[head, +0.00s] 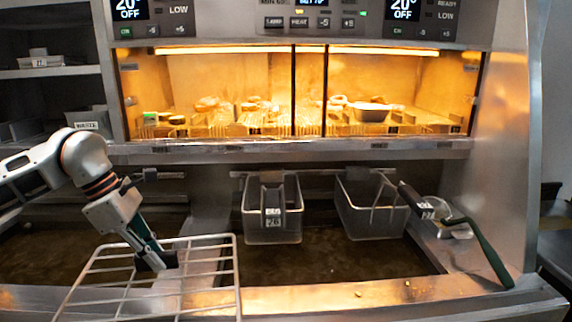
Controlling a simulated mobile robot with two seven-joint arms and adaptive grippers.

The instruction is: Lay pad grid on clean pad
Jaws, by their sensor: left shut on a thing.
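The pad grid (237,275), a wire rack of pale metal bars, is at the lower left of the head view. Its near part is cut off by the bottom edge of the picture. My left gripper (157,262) is shut on the grid, its dark fingers at the bars inside the frame. The grid looks held over the front of the left fryer vat, but its exact height is hard to tell. I cannot make out a clean pad in this view. My right gripper is not in view.
Two fry baskets (272,238) (352,222) hang at the back of the fryer. A lit warming cabinet (300,143) stands above. Dark oil (330,262) fills the vat; crumbs dot the front ledge (385,296).

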